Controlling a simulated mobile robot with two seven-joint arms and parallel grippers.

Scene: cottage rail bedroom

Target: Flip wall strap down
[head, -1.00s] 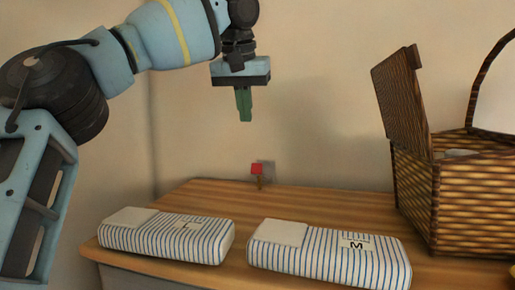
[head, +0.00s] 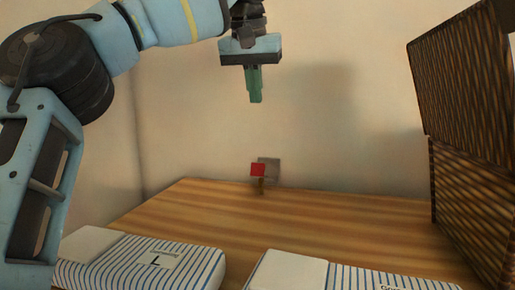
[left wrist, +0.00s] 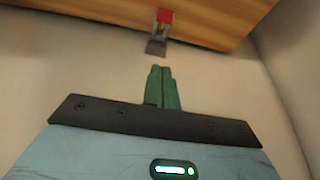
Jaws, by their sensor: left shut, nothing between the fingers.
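The wall strap (head: 260,178) is a small red-tipped piece on a grey plate (head: 270,165) on the wall, just above the back edge of the wooden top. Its red end is at the top in the head view, with a thin brown part below. In the left wrist view the red end (left wrist: 165,15) and grey plate (left wrist: 156,46) show at the top centre. My left gripper (head: 256,101) points down, its green fingers shut and empty, above the strap and apart from it. The fingers (left wrist: 160,68) point toward the plate in the left wrist view. My right gripper is not in view.
Two striped packages lie on the wooden top (head: 330,215), one marked L (head: 145,262) at front left, the other (head: 350,277) at front centre. An open wicker basket (head: 470,195) stands at right. The top between packages and wall is clear.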

